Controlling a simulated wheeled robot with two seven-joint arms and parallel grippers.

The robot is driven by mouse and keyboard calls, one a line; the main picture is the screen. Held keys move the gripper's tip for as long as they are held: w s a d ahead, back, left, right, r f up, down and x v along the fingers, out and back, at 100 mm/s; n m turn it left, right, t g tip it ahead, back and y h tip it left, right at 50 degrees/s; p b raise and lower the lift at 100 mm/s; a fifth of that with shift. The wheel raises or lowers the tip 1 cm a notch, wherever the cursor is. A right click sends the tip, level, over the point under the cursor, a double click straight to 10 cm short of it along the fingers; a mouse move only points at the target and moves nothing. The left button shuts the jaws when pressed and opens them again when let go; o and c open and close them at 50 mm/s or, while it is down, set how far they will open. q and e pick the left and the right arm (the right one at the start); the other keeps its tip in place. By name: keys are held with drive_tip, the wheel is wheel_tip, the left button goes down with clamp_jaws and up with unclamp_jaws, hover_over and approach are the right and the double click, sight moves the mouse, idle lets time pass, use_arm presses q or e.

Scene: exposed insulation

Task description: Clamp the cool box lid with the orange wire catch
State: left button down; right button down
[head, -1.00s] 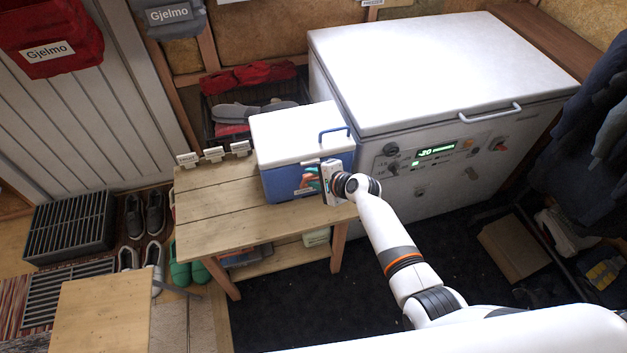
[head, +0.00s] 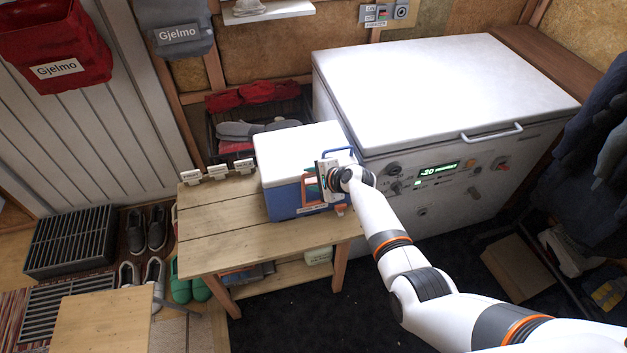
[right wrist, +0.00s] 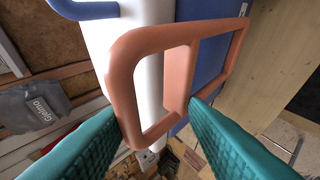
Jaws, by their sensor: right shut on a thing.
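The cool box has a blue body (head: 282,205) and a white lid (head: 296,146), which lies closed on it. It stands on the wooden bench. A blue handle (head: 338,153) shows at its right end. The orange wire catch (right wrist: 180,75) is a rectangular loop on the front; it also shows in the head view (head: 311,190). In the right wrist view its near end overlaps the white lid and its far end the blue body. My right gripper (right wrist: 158,118), with teal finger pads, is shut on the catch's near end. I cannot tell whether the catch touches the lid. My left gripper is out of view.
The wooden bench (head: 215,225) has free top to the left of the box, with small label holders at its back edge. A white chest freezer (head: 440,85) stands close on the right. A crate with shoes and red cloth (head: 255,125) is behind.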

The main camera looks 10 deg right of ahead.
drive_tip(key=shift+d+f, duration=0.1)
drive_tip(key=shift+f, duration=0.05)
drive_tip(key=c, duration=1.5)
unclamp_jaws()
drive_tip(key=shift+f, duration=0.2)
drive_tip(key=shift+s, duration=0.1)
drive_tip(key=v, duration=0.8)
drive_tip(key=p+v, duration=0.1)
drive_tip(key=v, duration=0.3)
drive_tip(key=shift+w+r, duration=0.25)
drive_tip(key=shift+r, duration=0.1)
